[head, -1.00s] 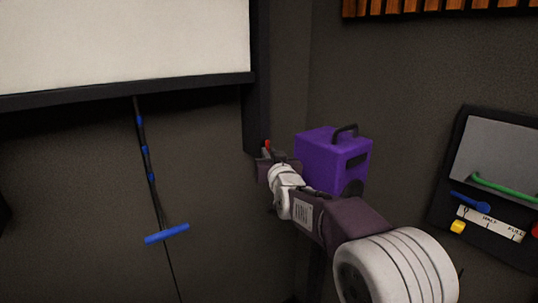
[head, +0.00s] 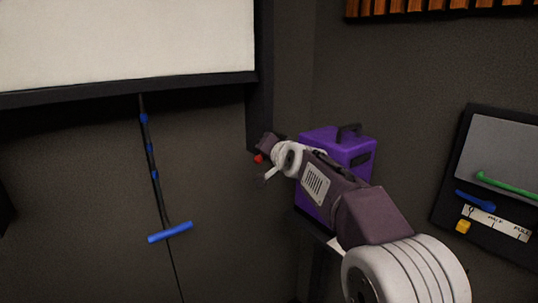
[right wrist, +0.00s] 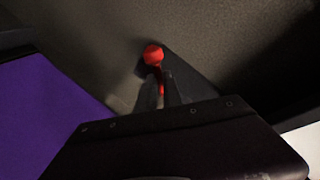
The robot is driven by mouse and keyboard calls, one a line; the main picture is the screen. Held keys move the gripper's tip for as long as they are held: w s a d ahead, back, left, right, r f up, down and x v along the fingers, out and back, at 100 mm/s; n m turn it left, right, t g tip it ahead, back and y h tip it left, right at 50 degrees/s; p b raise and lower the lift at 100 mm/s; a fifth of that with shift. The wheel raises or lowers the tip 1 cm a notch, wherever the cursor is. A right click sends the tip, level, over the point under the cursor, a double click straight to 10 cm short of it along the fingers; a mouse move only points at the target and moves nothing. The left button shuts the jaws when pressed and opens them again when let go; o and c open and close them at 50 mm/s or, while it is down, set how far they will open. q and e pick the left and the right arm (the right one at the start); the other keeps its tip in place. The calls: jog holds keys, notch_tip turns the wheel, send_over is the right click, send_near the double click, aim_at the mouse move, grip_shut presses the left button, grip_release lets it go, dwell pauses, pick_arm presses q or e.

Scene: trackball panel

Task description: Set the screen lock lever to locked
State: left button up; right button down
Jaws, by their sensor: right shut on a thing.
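The screen lock lever has a red knob (head: 258,158), seen at the lower end of the dark post at the screen's right side. In the right wrist view the red ball (right wrist: 153,55) stands out past the fingertips, with a bit of red between them. My right gripper (head: 262,165) is shut on the lever, just below its ball. The lever's base and any lock markings are hidden or too small to read. My left gripper is not in view.
A purple box (head: 317,145) with a black handle stands close behind my right arm. A blue pull bar (head: 170,232) hangs on a cord below the white screen (head: 120,40). A panel with a green handle (head: 510,187) is at the right.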

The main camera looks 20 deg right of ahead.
notch_tip(320, 180, up, 2)
jog(key=m+g+y+p, duration=0.1)
jog(key=m+p, duration=0.1)
jog(key=m+g+y+p, duration=0.1)
jog(key=m+y+p, duration=0.1)
jog(key=m, duration=0.1)
jog(key=shift+r, duration=0.2)
jog(key=shift+a+m+p, duration=0.1)
jog(key=shift+m+p, duration=0.2)
jog(key=shift+p, duration=0.05)
dwell(0.3)
jog(key=c, duration=1.5)
grip_release()
jog(key=v, duration=0.9)
jog(key=shift+b, duration=0.3)
